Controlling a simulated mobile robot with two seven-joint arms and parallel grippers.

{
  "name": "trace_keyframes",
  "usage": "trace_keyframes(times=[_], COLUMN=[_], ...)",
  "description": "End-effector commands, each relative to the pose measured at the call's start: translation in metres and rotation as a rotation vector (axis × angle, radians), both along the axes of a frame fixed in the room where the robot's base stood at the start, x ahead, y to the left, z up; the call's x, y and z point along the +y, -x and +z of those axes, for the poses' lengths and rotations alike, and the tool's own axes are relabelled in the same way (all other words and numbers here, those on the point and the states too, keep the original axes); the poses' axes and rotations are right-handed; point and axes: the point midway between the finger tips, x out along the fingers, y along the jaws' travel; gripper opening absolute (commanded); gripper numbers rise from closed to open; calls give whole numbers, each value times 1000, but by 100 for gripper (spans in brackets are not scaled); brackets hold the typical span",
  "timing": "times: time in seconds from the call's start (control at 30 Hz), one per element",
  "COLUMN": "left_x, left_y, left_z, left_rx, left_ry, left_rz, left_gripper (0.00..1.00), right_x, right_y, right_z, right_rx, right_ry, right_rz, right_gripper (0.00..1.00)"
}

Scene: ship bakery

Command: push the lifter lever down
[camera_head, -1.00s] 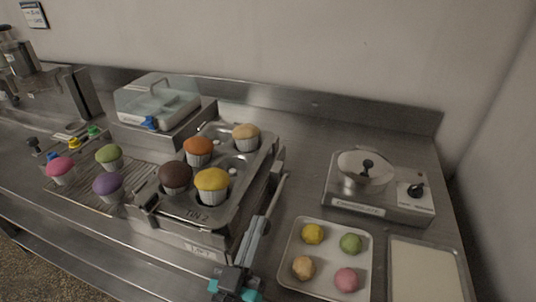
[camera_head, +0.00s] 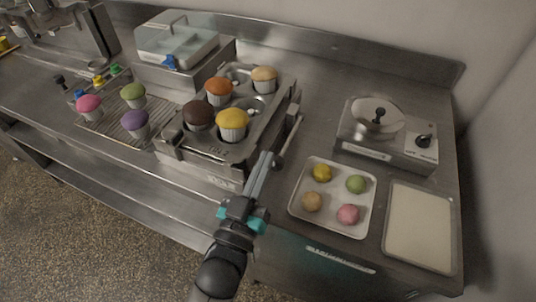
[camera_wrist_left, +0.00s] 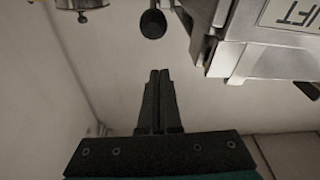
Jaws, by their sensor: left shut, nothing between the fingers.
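The muffin lifter (camera_head: 215,172) holds a tray with orange, tan, brown and yellow muffins. Its lever (camera_head: 290,138) is a thin grey rod along the lifter's right side. In the wrist view a dark round knob (camera_wrist_left: 153,24), probably the lever's end, shows beyond the fingertips, beside the lifter's body with the "LIFT" label (camera_wrist_left: 296,12). My left gripper (camera_head: 267,157) is shut and empty, its fingertips close to the lever's near end. In the wrist view a gap shows between the fingertips (camera_wrist_left: 160,74) and the knob. My right gripper is not in view.
Right of the lever lies a white tray (camera_head: 331,228) with several coloured balls. A flat pale tray (camera_head: 420,228) lies beside it, and an appliance with a black dial (camera_head: 424,141) stands behind. Pink, green and purple muffins stand on a rack (camera_head: 108,128) at left.

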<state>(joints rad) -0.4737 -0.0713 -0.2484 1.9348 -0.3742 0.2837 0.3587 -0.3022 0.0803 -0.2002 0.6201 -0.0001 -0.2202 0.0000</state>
Motion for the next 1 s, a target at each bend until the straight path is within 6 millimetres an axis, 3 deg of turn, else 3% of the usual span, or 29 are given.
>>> trace_keyframes(times=[0.2,0.4,1.0], left_x=[10,16,19], left_y=[39,62,70], left_z=[-19,-27,-29], left_rx=[0,-4,-8], left_ry=[1,1,2], left_rz=[-1,0,-1], left_gripper=[0,0,0], right_x=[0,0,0], right_y=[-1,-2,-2], right_z=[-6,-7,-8], right_rx=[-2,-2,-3], right_ry=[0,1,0], right_rz=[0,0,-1], right_gripper=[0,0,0])
